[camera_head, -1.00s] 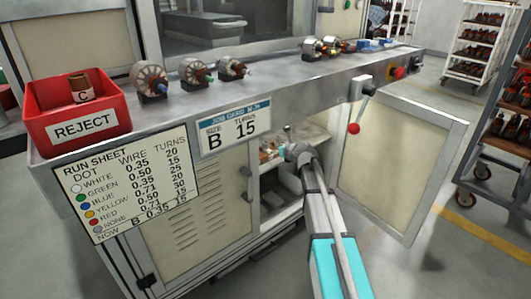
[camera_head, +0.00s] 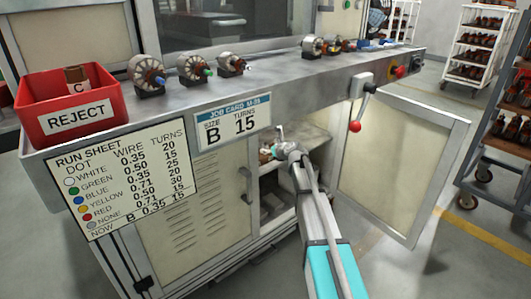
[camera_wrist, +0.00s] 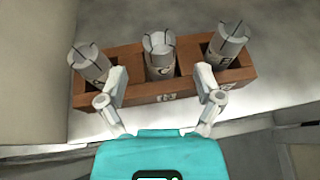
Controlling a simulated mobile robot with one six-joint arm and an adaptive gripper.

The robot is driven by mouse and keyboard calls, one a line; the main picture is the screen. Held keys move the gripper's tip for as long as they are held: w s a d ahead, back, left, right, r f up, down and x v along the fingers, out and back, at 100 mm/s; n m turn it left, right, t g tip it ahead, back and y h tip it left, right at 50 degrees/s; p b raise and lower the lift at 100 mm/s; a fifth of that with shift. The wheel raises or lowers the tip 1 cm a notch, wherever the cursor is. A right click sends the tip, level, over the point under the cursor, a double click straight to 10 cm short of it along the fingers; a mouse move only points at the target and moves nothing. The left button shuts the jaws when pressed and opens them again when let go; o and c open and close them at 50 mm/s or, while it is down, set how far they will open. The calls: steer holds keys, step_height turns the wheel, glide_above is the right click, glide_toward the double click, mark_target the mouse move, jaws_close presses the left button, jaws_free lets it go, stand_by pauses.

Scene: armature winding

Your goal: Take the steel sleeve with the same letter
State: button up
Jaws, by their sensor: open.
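In the wrist view, three steel sleeves stand in a brown wooden rack (camera_wrist: 135,96). The right sleeve (camera_wrist: 228,42) has a label that looks like B. The middle sleeve (camera_wrist: 159,52) has one that looks like C. The left sleeve (camera_wrist: 89,62) has its label partly behind a finger and unreadable. My gripper (camera_wrist: 160,80) is open and empty, its fingers spread to either side of the middle sleeve. In the head view, my gripper (camera_head: 279,147) reaches into the open cabinet and is small there. The job card (camera_head: 232,126) reads size B, turns 15.
The cabinet door (camera_head: 400,165) stands open on the right. A lever with a red knob (camera_head: 355,126) juts out above it. A red REJECT bin (camera_head: 50,107) holding a part marked C, and several wound armatures (camera_head: 193,68), stand on the bench top. A run sheet (camera_head: 122,180) hangs in front.

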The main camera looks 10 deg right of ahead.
mark_target(265, 143)
steer(key=b+x, duration=0.1)
steer(key=x, duration=0.3)
steer(key=shift+f, duration=0.15)
stand_by(0.4)
jaws_close()
steer(key=shift+r, duration=0.25)
stand_by(0.3)
step_height(265, 143, up, 3)
steer(key=p, duration=0.3)
steer(key=s+r+p, duration=0.9)
steer(key=s, duration=0.5)
steer(key=shift+r+p, duration=0.3)
steer(key=shift+p, duration=0.05)
